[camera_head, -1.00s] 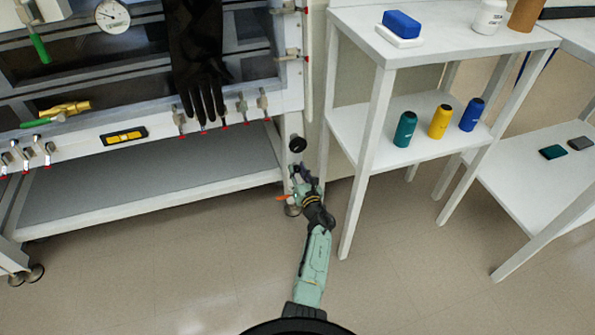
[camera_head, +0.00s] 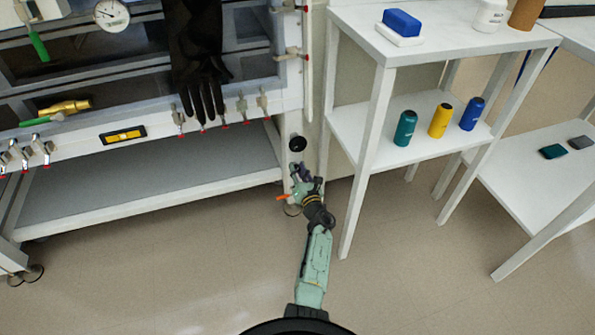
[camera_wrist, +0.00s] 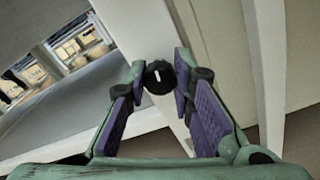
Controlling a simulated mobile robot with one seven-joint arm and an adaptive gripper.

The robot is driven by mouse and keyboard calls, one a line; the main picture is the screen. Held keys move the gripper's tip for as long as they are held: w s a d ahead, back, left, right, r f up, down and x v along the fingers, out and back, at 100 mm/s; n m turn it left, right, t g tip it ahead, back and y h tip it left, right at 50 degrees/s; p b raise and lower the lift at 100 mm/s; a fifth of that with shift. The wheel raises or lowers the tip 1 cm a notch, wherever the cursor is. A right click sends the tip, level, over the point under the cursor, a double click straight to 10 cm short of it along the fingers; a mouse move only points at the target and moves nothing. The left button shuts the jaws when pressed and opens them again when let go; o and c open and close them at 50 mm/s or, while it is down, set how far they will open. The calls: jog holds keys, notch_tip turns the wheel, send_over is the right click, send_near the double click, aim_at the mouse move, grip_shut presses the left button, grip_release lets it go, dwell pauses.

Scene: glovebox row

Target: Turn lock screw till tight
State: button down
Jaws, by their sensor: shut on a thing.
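The lock screw appears as a round black knob (camera_head: 297,144) on the white right-hand leg of the glovebox stand. The wrist view shows the knob (camera_wrist: 158,75) between my fingertips, with a white mark on its face that runs nearly upright. My gripper (camera_head: 301,171) is at the leg, close below the knob in the head view. In the wrist view my gripper (camera_wrist: 160,74) has its purple-padded fingers on both sides of the knob, shut on it. The exact contact points are too small to make out.
A white shelf table (camera_head: 345,135) stands close to the right of my arm, with several bottles and a blue block on it. The glovebox's lower shelf (camera_head: 150,178) is to the left. A black glove (camera_head: 197,65) hangs above. The floor in front is clear.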

jog(key=m, duration=0.3)
jog(key=shift+m, duration=0.4)
jog(key=m, duration=0.4)
jog(key=shift+r+m, duration=0.1)
jog(key=shift+m, duration=0.2)
jog(key=m+p, duration=0.1)
jog(key=m, duration=0.3)
jog(key=shift+d, duration=0.1)
jog(key=m+p, duration=0.1)
jog(key=m, duration=0.4)
jog(key=shift+w, duration=0.1)
jog(key=m+p, duration=0.1)
jog(key=m, duration=0.3)
jog(key=shift+m, duration=0.3)
jog(key=m, duration=0.3)
jog(key=shift+m+p, duration=0.3)
jog(key=m, duration=0.4)
jog(key=shift+p, duration=0.3)
jog(key=shift+m, duration=2)
